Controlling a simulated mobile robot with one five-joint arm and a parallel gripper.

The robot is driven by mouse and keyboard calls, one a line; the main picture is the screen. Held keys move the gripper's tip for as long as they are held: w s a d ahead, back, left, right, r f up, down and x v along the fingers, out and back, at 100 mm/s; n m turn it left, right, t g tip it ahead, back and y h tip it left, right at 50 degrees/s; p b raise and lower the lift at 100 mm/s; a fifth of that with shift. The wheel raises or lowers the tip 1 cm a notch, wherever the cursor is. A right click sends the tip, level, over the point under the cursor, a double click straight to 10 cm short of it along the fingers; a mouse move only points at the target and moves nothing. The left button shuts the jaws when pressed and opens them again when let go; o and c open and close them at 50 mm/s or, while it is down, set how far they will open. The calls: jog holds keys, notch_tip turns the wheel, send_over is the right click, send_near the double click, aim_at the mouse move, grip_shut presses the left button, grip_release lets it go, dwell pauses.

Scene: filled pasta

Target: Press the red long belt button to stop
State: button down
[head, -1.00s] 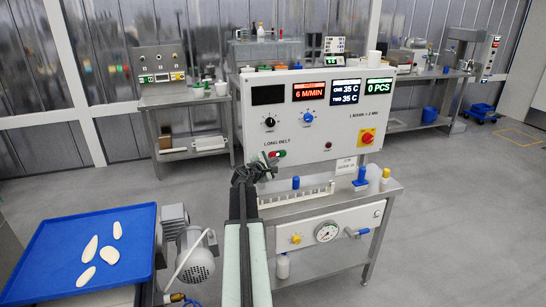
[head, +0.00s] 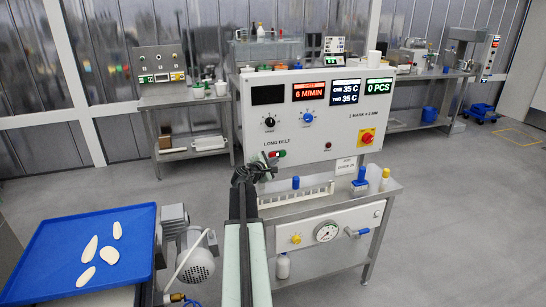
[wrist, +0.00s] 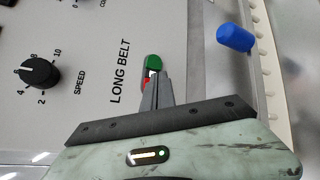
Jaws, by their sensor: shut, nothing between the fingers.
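The red long belt button (wrist: 147,84) shows in the wrist view beside the green button (wrist: 153,61), under the LONG BELT label on the panel. My gripper (wrist: 157,80) is shut and empty. Its fingertips overlap part of the red button in this view, and I cannot tell whether they touch it. In the head view my gripper (head: 262,168) is just below the red button (head: 272,155) and the green button (head: 282,153). The white control panel (head: 315,165) has a lit red display (head: 310,91) reading 6 M/MIN.
A speed knob (wrist: 40,73) is on the panel at the left of the wrist view. Below the panel, a shelf (head: 385,190) holds a blue bottle (head: 360,182). A blue tray (head: 60,245) with several pale pieces lies at lower left.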

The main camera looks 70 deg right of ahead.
jog(key=shift+w+d, duration=0.2)
jog(key=shift+d, duration=0.15)
jog(key=shift+w+d, duration=0.3)
dwell(0.8)
dwell(0.3)
jog(key=shift+s+a, duration=0.55)
jog(key=shift+a, duration=0.1)
jog(key=s+a, duration=0.3)
jog(key=shift+s+a, duration=0.1)
jog(key=shift+a, duration=0.3)
dwell(0.6)
